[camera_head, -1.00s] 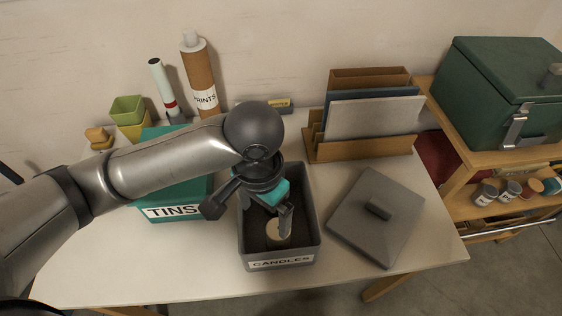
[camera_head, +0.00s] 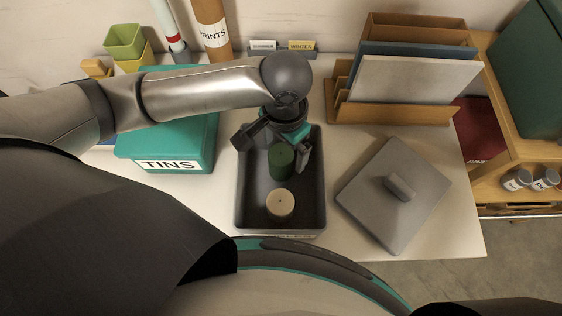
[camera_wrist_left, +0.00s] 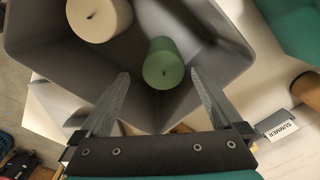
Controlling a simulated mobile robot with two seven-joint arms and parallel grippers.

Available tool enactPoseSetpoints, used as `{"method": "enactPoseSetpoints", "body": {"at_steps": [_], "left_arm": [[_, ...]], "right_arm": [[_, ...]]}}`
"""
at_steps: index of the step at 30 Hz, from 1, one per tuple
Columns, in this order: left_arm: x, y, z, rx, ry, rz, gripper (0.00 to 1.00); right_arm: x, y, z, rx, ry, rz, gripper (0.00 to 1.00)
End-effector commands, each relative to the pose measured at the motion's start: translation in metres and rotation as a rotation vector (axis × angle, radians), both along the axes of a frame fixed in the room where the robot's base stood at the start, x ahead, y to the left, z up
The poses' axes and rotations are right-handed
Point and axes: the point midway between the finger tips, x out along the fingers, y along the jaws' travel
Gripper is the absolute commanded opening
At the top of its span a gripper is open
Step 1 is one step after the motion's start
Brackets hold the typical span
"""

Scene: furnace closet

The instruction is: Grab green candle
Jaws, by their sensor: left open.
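The green candle (camera_head: 281,161) stands in the far half of the grey candle box (camera_head: 240,205). It also shows in the left wrist view (camera_wrist_left: 163,66), ahead of the fingertips and roughly midway between them. A cream candle (camera_head: 280,204) stands in the near half of the box and shows at the upper left of the wrist view (camera_wrist_left: 99,16). My left gripper (camera_head: 280,158) is open and empty, over the far part of the box, with its fingers on either side of the green candle as seen from the head. Whether they touch it cannot be told. My right gripper is not in view.
The box's grey lid (camera_head: 394,195) lies on the table to the right. A teal tins box (camera_head: 185,153) stands left of the candle box. A wooden file rack (camera_head: 395,112) stands at the back right. Small season label cards (camera_head: 301,46) stand behind the candle box.

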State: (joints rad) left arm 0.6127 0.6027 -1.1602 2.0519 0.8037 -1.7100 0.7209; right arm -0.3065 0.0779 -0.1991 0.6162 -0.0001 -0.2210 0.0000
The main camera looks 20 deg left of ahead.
Motion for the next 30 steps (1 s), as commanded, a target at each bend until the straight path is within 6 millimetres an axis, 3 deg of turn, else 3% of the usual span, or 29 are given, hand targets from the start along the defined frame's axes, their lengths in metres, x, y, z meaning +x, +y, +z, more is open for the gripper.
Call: {"method": "enactPoseSetpoints", "body": {"at_steps": [7,15,24,30], "left_arm": [[0.000,0.002,-0.019,0.002,0.000,0.000,1.00],[-0.002,0.006,-0.058,0.001,0.000,0.000,1.00],[-0.002,0.006,-0.062,0.000,-0.001,-0.001,1.00],[-0.002,0.006,-0.062,0.000,-0.001,-0.001,0.80]], "right_arm": [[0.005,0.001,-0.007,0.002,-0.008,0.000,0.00],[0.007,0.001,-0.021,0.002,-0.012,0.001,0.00],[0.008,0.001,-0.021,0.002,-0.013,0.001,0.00],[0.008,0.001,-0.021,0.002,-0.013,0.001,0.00]]}}
